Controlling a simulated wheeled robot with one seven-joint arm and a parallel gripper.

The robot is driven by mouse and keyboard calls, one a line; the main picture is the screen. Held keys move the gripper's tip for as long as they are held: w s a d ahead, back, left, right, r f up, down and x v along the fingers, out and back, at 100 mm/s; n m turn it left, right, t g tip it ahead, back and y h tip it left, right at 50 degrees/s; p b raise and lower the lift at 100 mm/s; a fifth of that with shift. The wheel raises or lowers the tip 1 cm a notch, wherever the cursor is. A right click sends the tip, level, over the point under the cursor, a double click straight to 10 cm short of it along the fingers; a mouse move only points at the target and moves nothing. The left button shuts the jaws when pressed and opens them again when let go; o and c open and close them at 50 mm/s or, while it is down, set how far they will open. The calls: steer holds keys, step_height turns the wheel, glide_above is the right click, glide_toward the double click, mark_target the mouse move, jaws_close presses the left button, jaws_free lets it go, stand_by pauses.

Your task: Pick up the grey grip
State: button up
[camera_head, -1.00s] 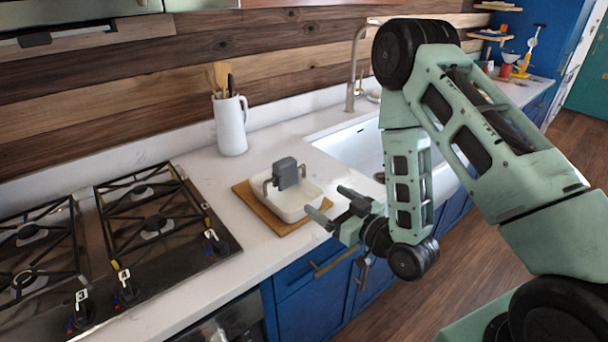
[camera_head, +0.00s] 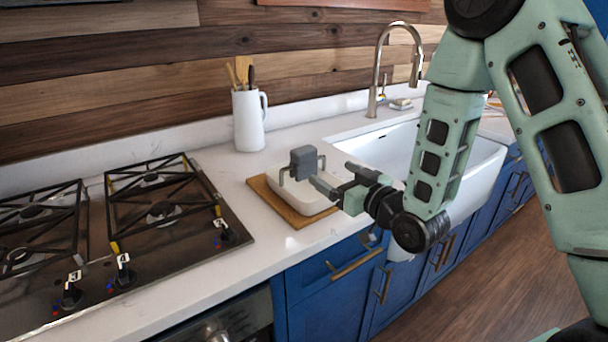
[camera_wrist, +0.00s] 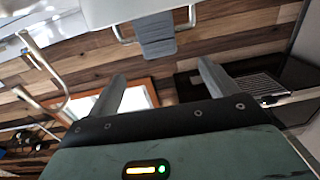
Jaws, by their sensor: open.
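The grey grip (camera_head: 304,161) is a small dark grey block on a bent metal bar, standing above a shallow white dish (camera_head: 312,203) on a wooden board (camera_head: 291,217). My gripper (camera_head: 338,177) is open and empty, just right of the grip and slightly lower, with its fingers pointing toward it. One fingertip appears close to the grip, but I cannot tell whether they touch. In the wrist view the grey grip (camera_wrist: 157,42) is at the top, beyond the gap between the fingers of my gripper (camera_wrist: 160,78). Part of the dish's right side is hidden by my gripper.
A black gas stove (camera_head: 165,250) lies to the left. A white jug (camera_head: 249,120) with utensils stands behind the board. A white sink (camera_head: 400,150) with a curved tap (camera_head: 376,75) is to the right. The counter between stove and board is clear.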

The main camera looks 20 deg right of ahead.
mark_target(308, 158)
steer(key=p+x, duration=0.1)
steer(key=x, duration=0.3)
steer(key=shift+w+a+r+p, duration=0.15)
steer(key=shift+w+p, duration=0.2)
steer(key=shift+p, duration=0.05)
steer(key=p+x, duration=0.2)
steer(key=x, duration=0.3)
steer(key=shift+w, duration=0.15)
steer(key=shift+w+a+f, duration=0.1)
steer(key=shift+w+f, duration=0.2)
steer(key=shift+w, duration=0.2)
steer(key=c, duration=1.1)
